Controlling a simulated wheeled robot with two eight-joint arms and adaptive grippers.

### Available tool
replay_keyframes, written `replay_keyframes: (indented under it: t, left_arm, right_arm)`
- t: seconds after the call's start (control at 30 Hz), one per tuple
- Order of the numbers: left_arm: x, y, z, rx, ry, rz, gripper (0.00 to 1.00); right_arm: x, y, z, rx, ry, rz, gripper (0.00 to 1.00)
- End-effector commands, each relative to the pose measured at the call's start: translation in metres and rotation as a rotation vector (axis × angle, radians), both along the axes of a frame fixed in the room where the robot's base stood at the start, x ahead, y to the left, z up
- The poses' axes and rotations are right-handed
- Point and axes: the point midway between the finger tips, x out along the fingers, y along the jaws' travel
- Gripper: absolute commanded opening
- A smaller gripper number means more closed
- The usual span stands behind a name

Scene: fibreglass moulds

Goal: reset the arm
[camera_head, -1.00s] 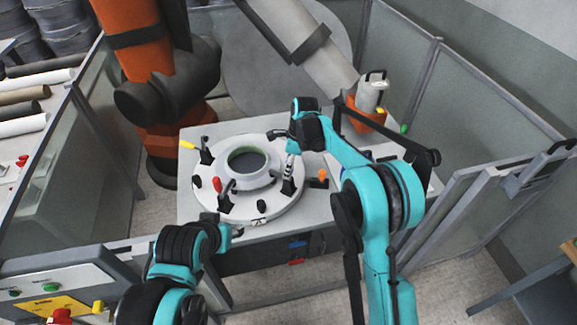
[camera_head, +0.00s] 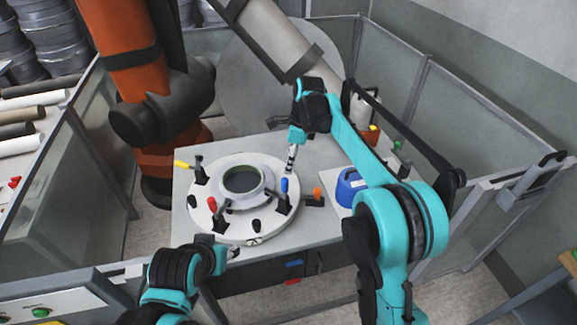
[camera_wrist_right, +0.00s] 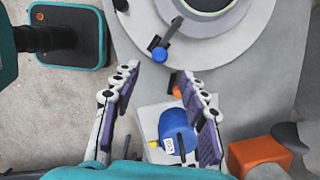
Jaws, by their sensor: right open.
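My right arm reaches over the table from the right in the head view. Its gripper (camera_head: 291,160) hangs above the far right rim of the round white mould (camera_head: 240,230), near a blue-handled clamp (camera_head: 284,187). The right wrist view shows this gripper (camera_wrist_right: 157,80) with its purple-padded fingers spread apart and nothing between them. The blue clamp handle (camera_wrist_right: 160,55) lies beyond the fingertips there. My left gripper (camera_head: 235,253) is low at the table's front edge, small and partly hidden by its own arm; its jaws are unclear.
A blue container (camera_head: 350,187) stands at the table's right, partly behind my right arm. A large orange robot arm (camera_head: 130,70) stands behind. Glass panels (camera_head: 455,130) enclose the sides.

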Motion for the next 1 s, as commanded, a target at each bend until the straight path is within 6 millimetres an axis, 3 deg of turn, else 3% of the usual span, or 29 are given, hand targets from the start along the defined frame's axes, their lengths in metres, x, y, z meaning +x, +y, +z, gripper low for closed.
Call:
replay_keyframes:
  t: [0.43, 0.57, 0.67, 0.8, 1.0]
  left_arm:
    - [0.000, 0.000, 0.000, 0.000, 0.000, 0.000, 0.43]
    - [0.000, 0.000, -0.005, 0.000, 0.000, 0.000, 0.43]
    - [0.000, 0.000, -0.013, 0.000, 0.000, 0.000, 0.43]
    - [0.000, 0.000, -0.025, 0.000, 0.000, 0.000, 0.43]
    - [0.000, 0.000, -0.042, 0.000, 0.000, 0.000, 0.43]
  right_arm:
    - [-0.001, -0.001, 0.001, 0.000, -0.003, 0.005, 0.44]
    - [-0.011, -0.014, 0.008, -0.004, -0.042, 0.066, 0.44]
    - [-0.030, -0.035, 0.019, -0.019, -0.113, 0.182, 0.44]
    - [-0.071, -0.073, 0.031, -0.064, -0.242, 0.401, 0.44]
    - [-0.139, -0.122, 0.028, -0.180, -0.408, 0.728, 0.44]
